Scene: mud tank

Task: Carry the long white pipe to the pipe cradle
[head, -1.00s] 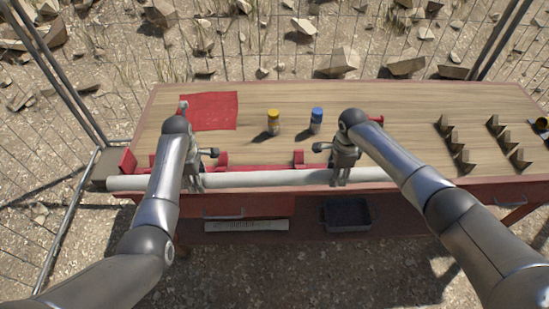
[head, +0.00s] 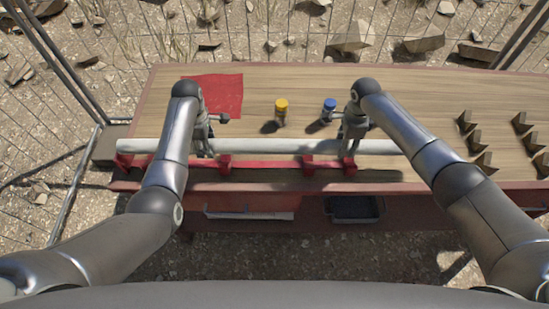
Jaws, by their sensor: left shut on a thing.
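The long white pipe (head: 270,146) lies level from left to right over the table's front part, just behind the red supports' visible front faces. My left gripper (head: 204,150) is shut on the pipe left of its middle. My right gripper (head: 349,150) reaches down around the pipe nearer its right end and appears shut on it. Red supports (head: 225,163) stand in a row along the front edge. I cannot tell whether the pipe touches them. Brown notched blocks (head: 482,162) in two rows on the right look like a cradle.
A yellow-capped bottle (head: 281,113) and a blue-capped bottle (head: 328,111) stand behind the pipe, the blue one close to my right gripper. A red cloth (head: 222,92) lies at the back left. A dark tray (head: 353,208) sits under the table (head: 400,93).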

